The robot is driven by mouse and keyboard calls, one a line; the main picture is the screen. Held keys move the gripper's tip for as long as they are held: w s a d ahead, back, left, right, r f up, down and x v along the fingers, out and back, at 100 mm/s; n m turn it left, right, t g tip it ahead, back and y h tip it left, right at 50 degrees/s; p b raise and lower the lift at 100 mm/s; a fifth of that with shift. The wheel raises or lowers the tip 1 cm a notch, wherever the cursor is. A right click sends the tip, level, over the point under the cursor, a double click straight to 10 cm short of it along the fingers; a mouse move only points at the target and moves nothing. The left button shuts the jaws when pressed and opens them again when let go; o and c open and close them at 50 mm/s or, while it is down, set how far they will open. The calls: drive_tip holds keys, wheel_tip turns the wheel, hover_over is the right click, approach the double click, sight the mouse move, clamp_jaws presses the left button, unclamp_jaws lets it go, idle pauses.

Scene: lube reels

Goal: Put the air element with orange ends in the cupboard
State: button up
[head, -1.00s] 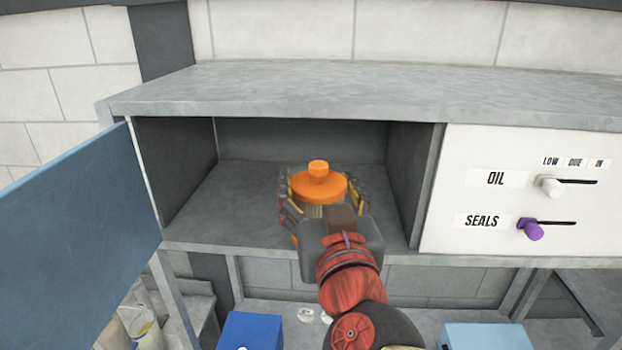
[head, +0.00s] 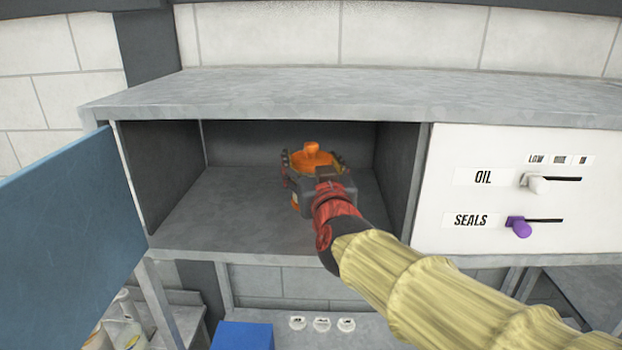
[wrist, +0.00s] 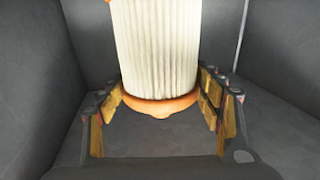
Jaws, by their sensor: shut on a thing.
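The air element (head: 313,156) has an orange top with a knob and is inside the open cupboard (head: 225,215) in the head view. In the wrist view, the air element (wrist: 160,45) shows a white pleated body and an orange lower end. My gripper (head: 312,168) reaches into the cupboard and is shut on the air element. Its yellow-padded fingers (wrist: 160,105) stand on both sides of the element in the wrist view. The body's lower part is hidden behind my gripper in the head view. I cannot tell whether the element touches the cupboard floor.
The blue door (head: 65,235) stands open at the left. A white panel (head: 470,200) with OIL and SEALS sliders is right of the opening. The cupboard floor left of the element is clear. A blue box (head: 243,335) and several small round items (head: 321,323) are below.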

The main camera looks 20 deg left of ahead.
drive_tip(key=f, duration=0.3)
drive_tip(key=shift+w+f, duration=0.2)
drive_tip(key=shift+f, duration=0.1)
drive_tip(key=shift+w+a+f+p, duration=0.1)
drive_tip(key=shift+p, duration=0.35)
drive_tip(key=shift+f, duration=0.1)
drive_tip(key=shift+f, duration=0.1)
drive_tip(key=shift+f+b, duration=0.15)
drive_tip(key=shift+b, duration=0.15)
drive_tip(key=o, duration=1.3)
drive_tip(key=shift+c, duration=0.2)
